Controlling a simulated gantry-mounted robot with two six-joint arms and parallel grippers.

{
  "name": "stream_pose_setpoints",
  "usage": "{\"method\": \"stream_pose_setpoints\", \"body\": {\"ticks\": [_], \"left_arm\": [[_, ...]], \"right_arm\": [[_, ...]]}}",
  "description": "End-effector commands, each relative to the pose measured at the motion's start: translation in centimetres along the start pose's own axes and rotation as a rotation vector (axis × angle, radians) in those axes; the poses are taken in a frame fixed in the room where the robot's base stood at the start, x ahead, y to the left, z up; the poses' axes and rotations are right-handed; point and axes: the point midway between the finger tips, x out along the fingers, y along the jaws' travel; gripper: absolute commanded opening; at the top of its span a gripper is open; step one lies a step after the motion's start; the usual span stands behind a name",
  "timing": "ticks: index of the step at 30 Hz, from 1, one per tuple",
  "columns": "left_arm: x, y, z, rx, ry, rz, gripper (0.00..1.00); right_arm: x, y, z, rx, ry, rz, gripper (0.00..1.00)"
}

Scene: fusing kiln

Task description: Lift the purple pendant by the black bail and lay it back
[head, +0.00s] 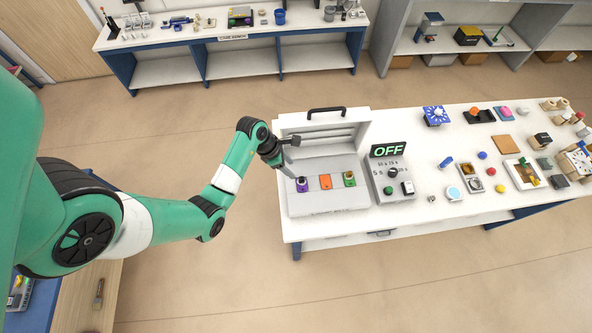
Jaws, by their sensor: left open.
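The purple pendant (302,187) lies at the left on the floor of the open kiln (330,204), with a dark spot near its top that looks like the black bail (301,180). An orange piece (325,182) and a green piece (349,179) lie to its right in a row. My left gripper (290,158) reaches in from the left over the kiln's left side, above and slightly left of the purple pendant. It is open and appears empty, apart from the pendant. My right gripper is not in view.
The kiln's raised lid (325,140) stands behind the pieces. A control box (388,180) with an OFF sign (388,150) is right of the kiln. Many small items crowd the white table (440,143) further right. Bare floor lies in front.

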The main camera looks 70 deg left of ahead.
Motion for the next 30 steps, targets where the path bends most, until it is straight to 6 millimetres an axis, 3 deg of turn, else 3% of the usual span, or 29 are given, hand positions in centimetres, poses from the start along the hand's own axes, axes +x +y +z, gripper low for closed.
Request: {"method": "stream_pose_setpoints", "body": {"ticks": [6,12,24,25,30], "left_arm": [[5.1,-0.1,-0.1,0.003,0.003,-0.004,0.55],[8.5,-0.1,0.0,0.003,0.000,-0.002,0.55],[9.6,0.0,0.1,0.002,-0.001,0.001,0.55],[9.6,0.0,0.1,0.002,-0.001,0.001,0.53],[9.6,-0.1,0.1,0.002,-0.001,0.001,0.23]], "right_arm": [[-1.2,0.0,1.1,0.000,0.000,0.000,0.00],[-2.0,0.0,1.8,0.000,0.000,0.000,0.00],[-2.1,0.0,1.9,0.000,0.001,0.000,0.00],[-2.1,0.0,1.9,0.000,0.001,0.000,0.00],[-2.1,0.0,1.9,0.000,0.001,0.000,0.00]]}}
